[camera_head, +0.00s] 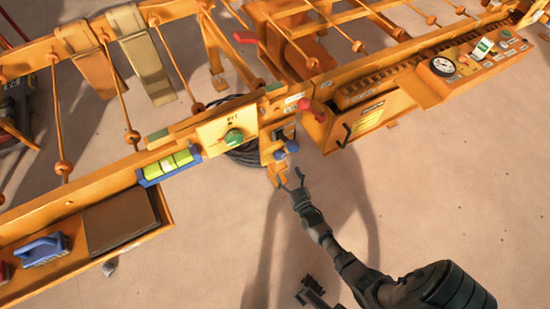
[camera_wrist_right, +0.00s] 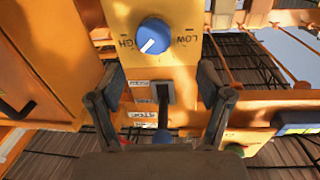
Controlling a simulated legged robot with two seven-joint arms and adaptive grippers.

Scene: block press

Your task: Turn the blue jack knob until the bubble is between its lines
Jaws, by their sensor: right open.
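The round blue knob (camera_wrist_right: 154,36) has a white pointer line and sits on an orange panel between HIGH and LOW markings. It also shows in the head view (camera_head: 280,155). My right gripper (camera_head: 291,185) is open and empty in front of the panel. Its two fingers (camera_wrist_right: 160,100) stand apart in the wrist view, below the knob and not touching it. The yellow-green level (camera_head: 168,166) sits in a blue frame on the rail to the left; its bubble is too small to place. A dark shape at the bottom edge may be my left gripper (camera_head: 312,295); its fingers are unclear.
A dark lever with a blue tip (camera_wrist_right: 162,137) sticks out of a slot near the knob. A green knob (camera_head: 233,137) is on a pale plate. A red-knobbed handle (camera_head: 304,104) and a gauge (camera_head: 443,66) stand to the right.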

